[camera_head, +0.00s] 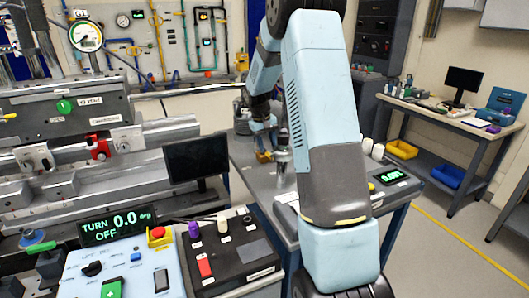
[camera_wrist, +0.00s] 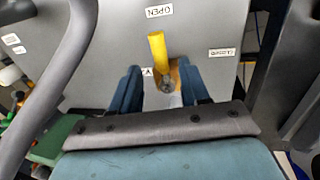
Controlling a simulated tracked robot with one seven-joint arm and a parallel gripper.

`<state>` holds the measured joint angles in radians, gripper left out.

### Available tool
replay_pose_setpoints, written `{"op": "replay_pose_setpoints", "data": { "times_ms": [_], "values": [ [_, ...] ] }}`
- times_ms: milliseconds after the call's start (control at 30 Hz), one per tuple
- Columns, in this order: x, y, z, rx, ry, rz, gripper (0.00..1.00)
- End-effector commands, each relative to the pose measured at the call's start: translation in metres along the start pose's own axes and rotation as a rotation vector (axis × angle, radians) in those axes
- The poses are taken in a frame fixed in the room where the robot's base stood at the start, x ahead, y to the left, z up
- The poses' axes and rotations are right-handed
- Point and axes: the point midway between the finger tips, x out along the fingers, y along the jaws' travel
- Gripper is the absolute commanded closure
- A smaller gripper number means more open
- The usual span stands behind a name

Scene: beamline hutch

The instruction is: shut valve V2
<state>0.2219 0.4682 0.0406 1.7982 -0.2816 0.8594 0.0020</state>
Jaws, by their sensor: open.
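In the wrist view, a yellow valve handle (camera_wrist: 157,48) stands on a grey panel (camera_wrist: 110,25). It points up toward the label OPEN (camera_wrist: 159,11). A CLOSED label (camera_wrist: 228,53) is to its right. A label by the pivot (camera_wrist: 167,84) is mostly hidden; only a letter like V shows, so I cannot confirm V2. My gripper (camera_wrist: 158,72) is open, one finger on each side of the handle's lower end, with gaps visible. In the head view my gripper (camera_head: 262,128) is small and partly hidden behind my arm, above the grey bench.
The grey bench (camera_head: 232,150) carries several white-topped items and a green readout (camera_head: 394,176). A control box (camera_head: 125,275) and a dark monitor (camera_head: 197,157) stand at left. A side desk (camera_head: 450,118) is at right. Floor is clear at lower right.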

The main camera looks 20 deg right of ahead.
Motion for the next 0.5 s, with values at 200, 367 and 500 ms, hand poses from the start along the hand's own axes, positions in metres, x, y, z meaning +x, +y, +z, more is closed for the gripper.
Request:
{"op": "replay_pose_setpoints", "data": {
  "times_ms": [200,367,500],
  "values": [
    [0.026,-0.001,0.0,-0.001,-0.001,-0.001,0.55],
    [0.033,-0.001,0.0,-0.001,0.0,-0.001,0.55],
    [0.034,-0.001,0.0,-0.001,0.0,-0.001,0.55]
  ]
}}
